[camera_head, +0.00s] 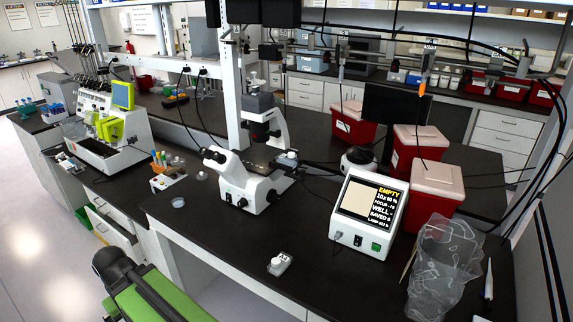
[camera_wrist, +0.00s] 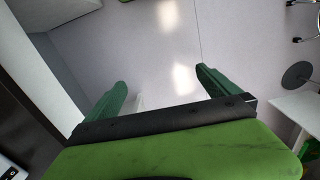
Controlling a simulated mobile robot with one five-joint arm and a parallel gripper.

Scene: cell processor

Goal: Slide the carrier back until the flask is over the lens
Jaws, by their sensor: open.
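The white inverted microscope (camera_head: 238,180) stands on the black bench in the middle of the head view. Its dark stage (camera_head: 268,157) reaches out to the right. A small pale item (camera_head: 288,159) is at the stage's right side; I cannot tell whether it is the flask, the carrier or a knob. The lens is hidden under the stage. My green arm shows at the head view's lower left.
A small white labelled box (camera_head: 279,264) sits near the bench's front edge. A clear crumpled bag (camera_head: 441,262) and red bins (camera_head: 437,190) stand right. The bench front centre is mostly clear.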

